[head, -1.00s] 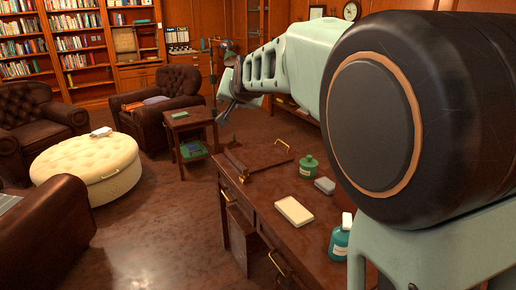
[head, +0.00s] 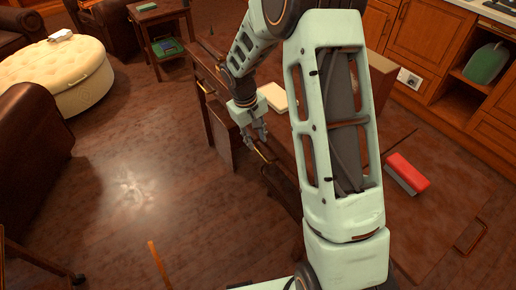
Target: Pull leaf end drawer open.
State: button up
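A dark brown wooden desk (head: 202,62) stands in the middle of the head view, largely covered by my arm. A brass handle (head: 261,153) shows on its front side, on a drawer whose face is mostly hidden. Another brass fitting (head: 204,88) shows nearer the far end. A brown panel (head: 221,138) stands below the desk edge at that end. My gripper (head: 259,140) points down at the desk's front side, right by the handle. Its fingers are small here, and I cannot tell whether they are apart or closed, or touch the handle.
A cream block (head: 273,96) lies on the desktop. A red and white object (head: 407,173) is to the right of my arm. A tufted ottoman (head: 60,75) and dark armchair (head: 35,160) stand left. Open floor (head: 150,190) lies in front of the desk.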

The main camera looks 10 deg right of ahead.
aim_at(259, 151)
jog(key=f, duration=0.3)
jog(key=d+f, duration=0.1)
jog(key=f, duration=0.1)
jog(key=shift+w+f+b, duration=0.15)
jog(key=shift+w+b, duration=0.1)
jog(key=shift+b, duration=0.1)
grip_shut()
